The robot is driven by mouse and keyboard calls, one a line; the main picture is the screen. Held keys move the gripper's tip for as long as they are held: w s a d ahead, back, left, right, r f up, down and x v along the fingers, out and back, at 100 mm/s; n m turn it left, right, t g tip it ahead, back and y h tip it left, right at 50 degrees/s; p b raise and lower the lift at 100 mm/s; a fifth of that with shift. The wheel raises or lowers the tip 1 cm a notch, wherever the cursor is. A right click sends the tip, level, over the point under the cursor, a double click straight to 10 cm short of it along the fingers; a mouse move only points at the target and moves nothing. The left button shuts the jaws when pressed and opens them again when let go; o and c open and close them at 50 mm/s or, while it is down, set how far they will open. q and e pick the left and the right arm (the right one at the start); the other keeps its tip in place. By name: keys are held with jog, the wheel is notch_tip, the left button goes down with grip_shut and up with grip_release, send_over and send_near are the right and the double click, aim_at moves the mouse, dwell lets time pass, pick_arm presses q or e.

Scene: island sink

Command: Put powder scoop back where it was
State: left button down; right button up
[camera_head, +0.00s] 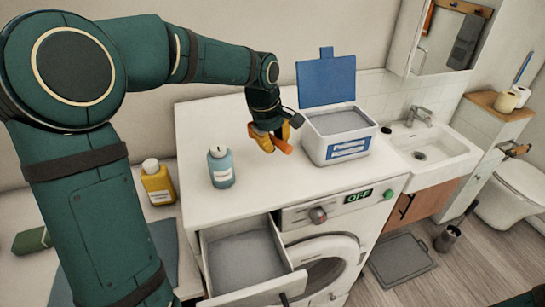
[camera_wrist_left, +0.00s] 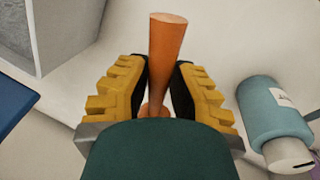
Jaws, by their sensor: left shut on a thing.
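My left gripper (camera_head: 270,138) is shut on the orange powder scoop (camera_head: 283,146) and holds it over the white washing machine top, just left of the powder box. In the left wrist view the scoop (camera_wrist_left: 167,45) sticks out between the yellow fingers of the gripper (camera_wrist_left: 160,80). The white powder box (camera_head: 343,150) has its blue lid (camera_head: 326,80) raised and grey powder (camera_head: 338,122) inside. The washer's detergent drawer (camera_head: 290,284) is pulled out, with grey material in it. My right gripper is not in view.
A blue bottle (camera_head: 221,168) stands on the machine top, left of the gripper; it also shows in the left wrist view (camera_wrist_left: 270,112). A yellow bottle (camera_head: 157,182) stands further left. The sink (camera_head: 432,148) is right of the box. The machine top between bottle and box is clear.

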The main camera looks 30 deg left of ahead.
aim_at(276, 163)
pick_arm(q)
jog(key=shift+s+x, duration=0.2)
jog(key=shift+x, duration=0.65)
jog(key=shift+s+x, duration=0.15)
jog(key=shift+x, duration=0.7)
jog(key=shift+s+x, duration=0.2)
jog(key=shift+x, duration=0.7)
jog(key=shift+a, duration=0.2)
jog(key=shift+f, duration=0.15)
jog(key=c, duration=1)
grip_release()
jog(key=shift+o, duration=0.2)
jog(key=shift+r, duration=0.45)
jog(key=v, duration=1.1)
jog(key=shift+r, duration=0.15)
